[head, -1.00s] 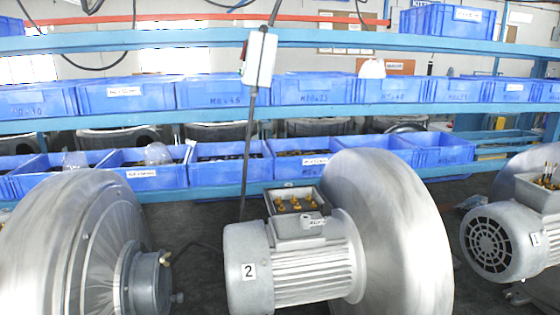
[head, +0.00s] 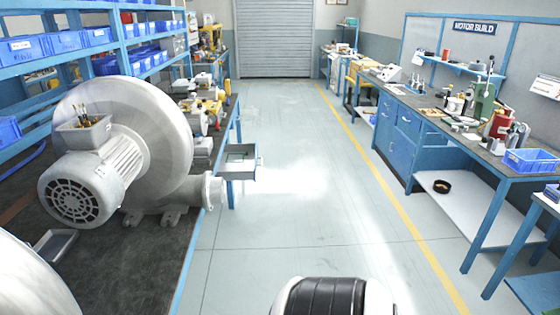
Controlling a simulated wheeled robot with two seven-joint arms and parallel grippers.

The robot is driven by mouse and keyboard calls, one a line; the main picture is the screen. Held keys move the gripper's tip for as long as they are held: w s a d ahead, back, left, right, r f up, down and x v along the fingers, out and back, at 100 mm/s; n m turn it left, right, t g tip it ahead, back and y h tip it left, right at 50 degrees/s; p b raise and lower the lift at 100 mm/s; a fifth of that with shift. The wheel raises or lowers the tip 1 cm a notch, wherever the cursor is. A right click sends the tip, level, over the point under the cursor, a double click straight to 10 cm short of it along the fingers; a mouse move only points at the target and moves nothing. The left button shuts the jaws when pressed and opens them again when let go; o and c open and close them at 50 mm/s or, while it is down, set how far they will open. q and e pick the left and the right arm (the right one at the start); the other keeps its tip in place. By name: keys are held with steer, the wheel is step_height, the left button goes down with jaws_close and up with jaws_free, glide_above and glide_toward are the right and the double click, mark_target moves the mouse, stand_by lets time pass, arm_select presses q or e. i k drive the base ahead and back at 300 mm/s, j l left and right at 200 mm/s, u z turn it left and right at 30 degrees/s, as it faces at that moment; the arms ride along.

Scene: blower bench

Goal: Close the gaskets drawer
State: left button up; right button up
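A grey, open-topped drawer (head: 240,173) sticks out from the side of the left bench into the aisle, past the large blower. It is pulled open, and no label on it can be read. On the right, the blue workbench has drawer fronts (head: 408,122) that look shut; their labels cannot be read either. Neither of my grippers is in view, so nothing shows whether they are open or shut.
A large silver blower (head: 165,130) with its motor stands on the dark left bench (head: 120,262). Blue bins (head: 68,42) fill the shelves behind it. The aisle floor (head: 300,215) is clear up to a grey roller shutter (head: 276,38). A yellow line runs along the right.

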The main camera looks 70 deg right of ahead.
mark_target(240, 160)
steer(key=l+z, duration=0.25)
steer(key=z, duration=0.15)
steer(key=l+z, duration=0.35)
steer(key=i+l+z, duration=0.1)
steer(key=z, duration=0.3)
steer(key=i+l+z, duration=0.1)
steer(key=l+z, duration=0.15)
steer(key=z, duration=0.15)
steer(key=i+l+z, duration=0.15)
steer(key=i+l, duration=0.25)
steer(key=l, duration=0.2)
steer(key=i+l+z, duration=0.15)
steer(key=i+l, duration=0.3)
steer(key=i+l+u, duration=0.1)
steer(key=u, duration=0.45)
